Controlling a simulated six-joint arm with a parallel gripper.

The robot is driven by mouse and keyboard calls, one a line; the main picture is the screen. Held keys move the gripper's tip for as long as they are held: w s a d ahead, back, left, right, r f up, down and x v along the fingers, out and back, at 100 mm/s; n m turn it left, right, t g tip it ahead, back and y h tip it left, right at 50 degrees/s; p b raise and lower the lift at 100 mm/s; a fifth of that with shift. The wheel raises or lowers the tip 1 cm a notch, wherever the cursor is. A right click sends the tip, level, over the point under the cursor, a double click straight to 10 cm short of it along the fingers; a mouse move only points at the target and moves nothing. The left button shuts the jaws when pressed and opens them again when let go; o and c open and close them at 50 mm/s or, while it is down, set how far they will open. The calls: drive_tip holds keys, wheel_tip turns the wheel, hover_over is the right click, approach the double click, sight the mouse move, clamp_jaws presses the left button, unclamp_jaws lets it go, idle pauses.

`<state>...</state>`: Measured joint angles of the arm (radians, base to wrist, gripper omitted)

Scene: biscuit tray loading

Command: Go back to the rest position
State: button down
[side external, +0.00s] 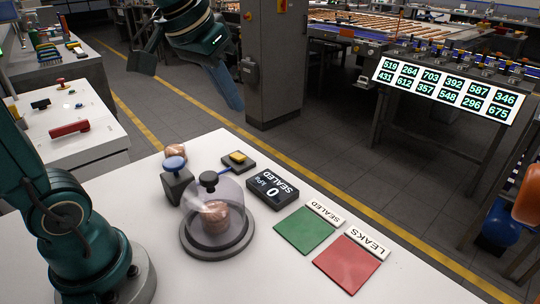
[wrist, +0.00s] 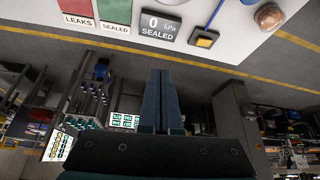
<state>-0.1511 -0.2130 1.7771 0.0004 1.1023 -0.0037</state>
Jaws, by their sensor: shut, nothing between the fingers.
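My gripper (side external: 234,102) is raised above the floor beyond the far edge of the white table (side external: 370,285), clear of everything on it. In the wrist view its two fingers (wrist: 161,74) lie side by side, shut and empty. A clear dome with a black knob (side external: 208,180) stands on a round dark base (side external: 190,243), and a brownish round item (side external: 215,215) sits under it.
A display (side external: 272,188) reads 0 kPa SEALED. A yellow button box (side external: 238,159) is behind it. A green SEALED mat (side external: 304,229) and a red LEAKS mat (side external: 347,263) lie at right. A grey cabinet (side external: 275,70) stands behind my gripper.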

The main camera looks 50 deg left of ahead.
drive_tip(key=s+d+f+m, duration=0.1)
drive_tip(key=s+d+f, duration=0.3)
drive_tip(key=s+f, duration=0.4)
drive_tip(key=s, duration=0.3)
drive_tip(key=shift+m+h, duration=0.4)
idle(0.4)
